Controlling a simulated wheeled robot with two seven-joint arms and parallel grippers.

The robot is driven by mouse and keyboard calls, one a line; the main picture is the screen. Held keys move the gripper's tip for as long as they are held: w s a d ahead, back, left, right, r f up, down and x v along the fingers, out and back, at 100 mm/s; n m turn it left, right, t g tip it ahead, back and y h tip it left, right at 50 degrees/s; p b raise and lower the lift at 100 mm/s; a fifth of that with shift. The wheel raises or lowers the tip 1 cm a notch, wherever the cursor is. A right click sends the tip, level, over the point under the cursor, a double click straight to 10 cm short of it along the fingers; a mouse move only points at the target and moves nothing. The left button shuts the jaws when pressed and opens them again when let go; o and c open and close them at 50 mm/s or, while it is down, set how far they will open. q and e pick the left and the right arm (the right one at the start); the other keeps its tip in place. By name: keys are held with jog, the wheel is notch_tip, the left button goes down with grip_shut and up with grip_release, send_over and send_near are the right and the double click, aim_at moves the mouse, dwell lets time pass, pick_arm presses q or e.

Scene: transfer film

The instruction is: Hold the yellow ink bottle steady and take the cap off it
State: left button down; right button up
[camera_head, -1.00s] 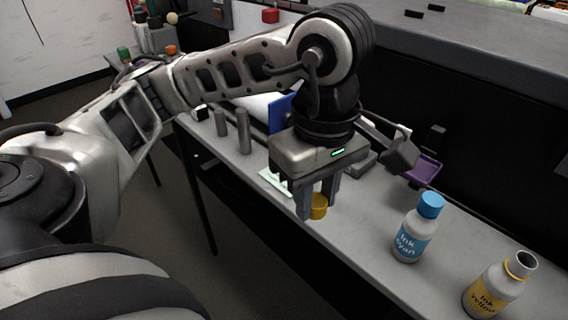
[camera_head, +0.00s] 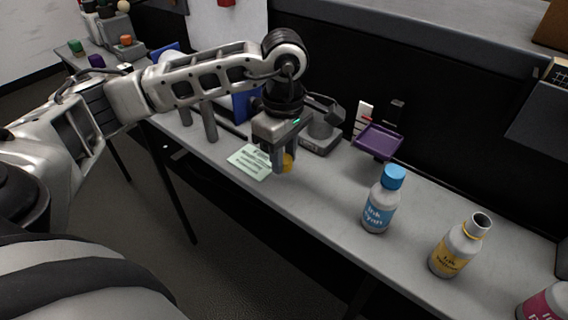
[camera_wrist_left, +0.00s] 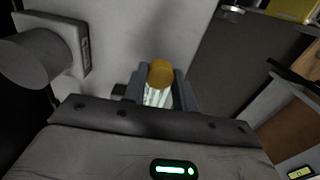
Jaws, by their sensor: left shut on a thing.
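The yellow ink bottle (camera_head: 452,252) stands upright on the bench at the right of the head view, its neck open and bare. My left gripper (camera_head: 277,168) is well to the left of it, shut on the yellow cap (camera_head: 288,162). The cap also shows between the two fingers in the left wrist view (camera_wrist_left: 160,73). The fingers point down above the bench, close to a pale green note; I cannot tell whether the cap touches the bench. My right gripper is not in view.
A blue-capped cyan ink bottle (camera_head: 379,205) stands between my left gripper and the yellow bottle. A magenta bottle (camera_head: 545,303) is cut off at the lower right corner. A purple tray (camera_head: 379,141) sits at the back. The pale green note (camera_head: 250,162) lies near the front edge.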

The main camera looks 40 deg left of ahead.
aim_at(284, 178)
pick_arm(q)
jog(key=f, duration=0.3)
jog(key=shift+w+a+p, duration=0.25)
jog(key=shift+w+p, duration=0.1)
jog(key=shift+p, duration=0.05)
jog(key=shift+f, duration=0.55)
jog(key=shift+f, duration=0.1)
jog(key=c, duration=1.5)
grip_release()
jog(key=shift+f, duration=0.1)
jog(key=shift+c, duration=0.2)
jog(key=o, duration=0.4)
